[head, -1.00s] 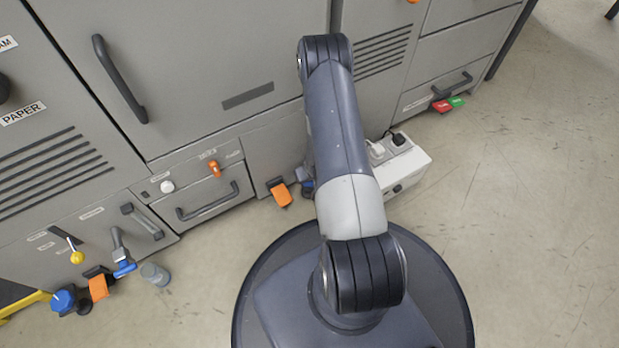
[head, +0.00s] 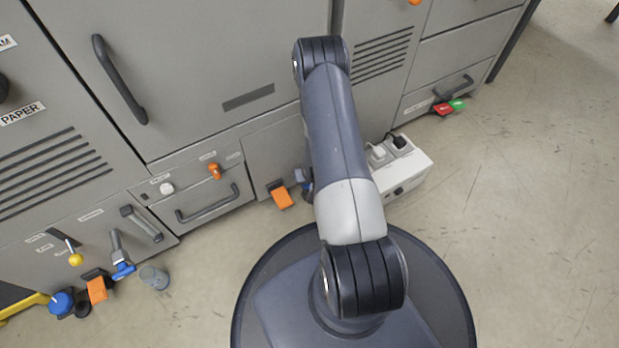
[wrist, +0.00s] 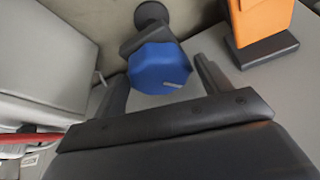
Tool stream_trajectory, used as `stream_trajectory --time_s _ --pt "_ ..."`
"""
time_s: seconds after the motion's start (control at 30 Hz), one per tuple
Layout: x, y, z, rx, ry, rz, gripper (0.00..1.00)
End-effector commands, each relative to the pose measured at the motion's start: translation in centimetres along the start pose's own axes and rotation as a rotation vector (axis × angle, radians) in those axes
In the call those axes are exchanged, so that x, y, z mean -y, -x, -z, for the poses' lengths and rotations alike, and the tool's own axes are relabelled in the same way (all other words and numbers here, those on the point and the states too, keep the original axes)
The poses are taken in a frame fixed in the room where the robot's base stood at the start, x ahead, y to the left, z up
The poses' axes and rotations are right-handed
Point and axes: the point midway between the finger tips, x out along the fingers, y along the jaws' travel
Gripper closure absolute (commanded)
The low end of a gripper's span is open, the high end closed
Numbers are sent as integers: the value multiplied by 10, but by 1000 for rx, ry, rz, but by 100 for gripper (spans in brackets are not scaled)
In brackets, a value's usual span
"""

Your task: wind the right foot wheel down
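The right foot wheel (wrist: 158,68) is a blue lobed knob with a pale mark on its face, on a dark bracket with a round black foot (wrist: 151,13). My gripper (wrist: 161,70) is open around it in the wrist view, one dark finger on each side of the knob. I see slim gaps beside the knob; whether a finger touches it I cannot tell. In the head view my arm hides most of the wheel and the gripper.
An orange pedal (wrist: 262,22) stands close right of the wheel; it also shows in the head view (head: 280,195). A white socket box (head: 405,168) sits on the floor right of my arm. Another blue wheel (head: 62,302) is far left. Open floor lies to the right.

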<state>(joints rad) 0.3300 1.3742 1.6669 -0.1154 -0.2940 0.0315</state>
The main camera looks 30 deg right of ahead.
Motion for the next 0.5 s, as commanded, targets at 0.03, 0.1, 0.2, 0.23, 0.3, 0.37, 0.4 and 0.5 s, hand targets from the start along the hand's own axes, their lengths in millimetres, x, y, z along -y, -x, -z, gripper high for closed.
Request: stream_trajectory --time_s 0.03,0.1,0.2,0.23,0.3,0.37,0.4,0.5 --pt "0 0 0 0 1 0 23" --pt "0 0 0 1 1 0 19" --pt "0 0 0 1 1 0 19" --pt "0 0 0 1 1 0 19" --pt "0 0 0 1 1 0 19" --pt "0 3 0 1 1 0 19" --pt "0 7 0 1 1 0 19" --pt "0 22 1 1 1 0 19"
